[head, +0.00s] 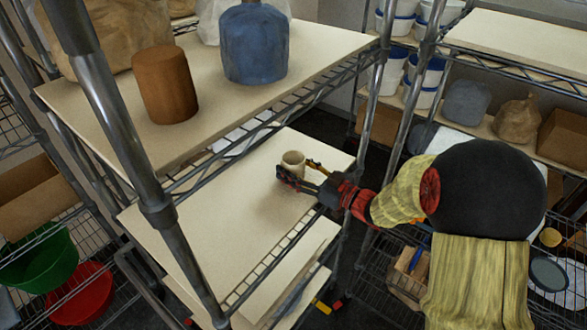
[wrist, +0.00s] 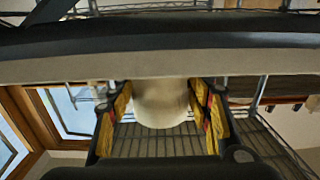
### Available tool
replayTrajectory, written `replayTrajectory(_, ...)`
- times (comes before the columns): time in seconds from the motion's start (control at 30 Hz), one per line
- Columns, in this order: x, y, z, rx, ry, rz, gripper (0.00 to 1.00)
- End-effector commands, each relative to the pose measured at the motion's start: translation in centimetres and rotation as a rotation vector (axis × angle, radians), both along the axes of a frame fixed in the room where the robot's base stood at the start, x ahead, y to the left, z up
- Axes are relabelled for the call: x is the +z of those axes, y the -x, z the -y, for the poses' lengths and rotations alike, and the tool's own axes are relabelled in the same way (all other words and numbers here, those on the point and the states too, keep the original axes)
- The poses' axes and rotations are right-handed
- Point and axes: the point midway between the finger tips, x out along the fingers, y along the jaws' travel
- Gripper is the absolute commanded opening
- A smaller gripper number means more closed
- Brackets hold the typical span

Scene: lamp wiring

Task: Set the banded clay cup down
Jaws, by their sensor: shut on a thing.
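The banded clay cup (head: 292,162) is small, pale cream and upright. It is over the pale board of the middle shelf (head: 225,230), near that shelf's right side. Its bands are too small to make out. My gripper (head: 297,172) reaches in from the right and is shut on the cup. In the wrist view the cup (wrist: 160,104) sits between the yellow pads of my gripper (wrist: 160,112), one on each side. Whether the cup's base touches the board is hidden by the fingers.
The upper shelf (head: 120,115) bears a brown cylinder (head: 164,85) and a blue wrapped jar (head: 254,45). A steel post (head: 125,150) stands in front. The middle shelf's board is clear left of the cup. Another rack (head: 520,42) stands at the right.

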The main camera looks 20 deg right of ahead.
Motion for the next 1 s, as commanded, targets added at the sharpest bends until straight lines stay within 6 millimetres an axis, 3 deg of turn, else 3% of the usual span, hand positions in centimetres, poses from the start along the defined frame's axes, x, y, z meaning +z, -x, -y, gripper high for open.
replayTrajectory(0.27, -0.22, -0.01, 0.01, 0.0, -0.001, 0.001, 0.16)
replayTrajectory(0.3, -0.27, 0.01, 0.01, 0.0, 0.0, 0.0, 0.51)
replayTrajectory(0.6, -0.21, 0.01, 0.0, 0.0, 0.0, 0.0, 0.68)
replayTrajectory(1.0, 0.25, 0.13, 0.13, -0.001, 0.0, 0.0, 0.68)
